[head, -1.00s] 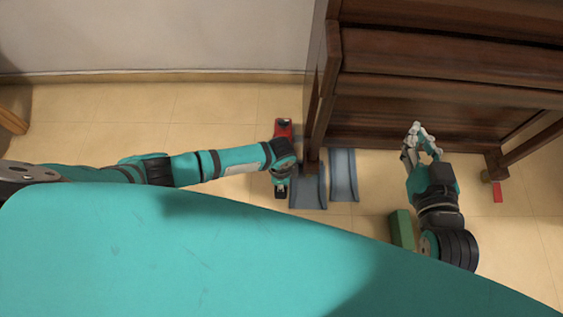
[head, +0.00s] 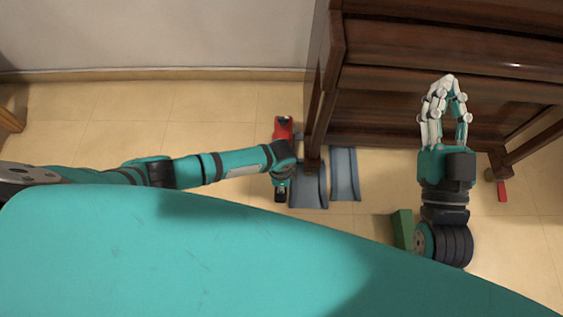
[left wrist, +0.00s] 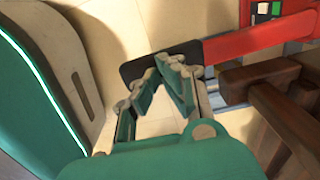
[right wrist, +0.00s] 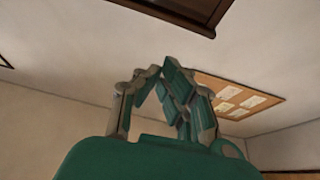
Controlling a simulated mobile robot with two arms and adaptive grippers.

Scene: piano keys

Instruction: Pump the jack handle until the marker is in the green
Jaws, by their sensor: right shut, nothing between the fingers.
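The red jack (head: 283,127) stands on the floor beside the piano's left leg, partly under my left arm in the head view. In the left wrist view its red handle (left wrist: 262,38) runs in from the right to a black grip (left wrist: 150,62). My left gripper (left wrist: 165,66) has its fingertips together, overlapping the lower edge of the black grip; touch is unclear. A dark panel with green patches (left wrist: 276,8) shows at the top edge; I cannot make out the marker. My right gripper (head: 447,82) is shut and empty, raised in front of the piano.
The dark wooden piano (head: 430,90) fills the upper right. Two blue-grey channel pieces (head: 344,175) lie by its left leg (head: 313,160). A green block (head: 402,228) and a small red piece (head: 502,191) are on the floor at the right. Floor left of the jack is clear.

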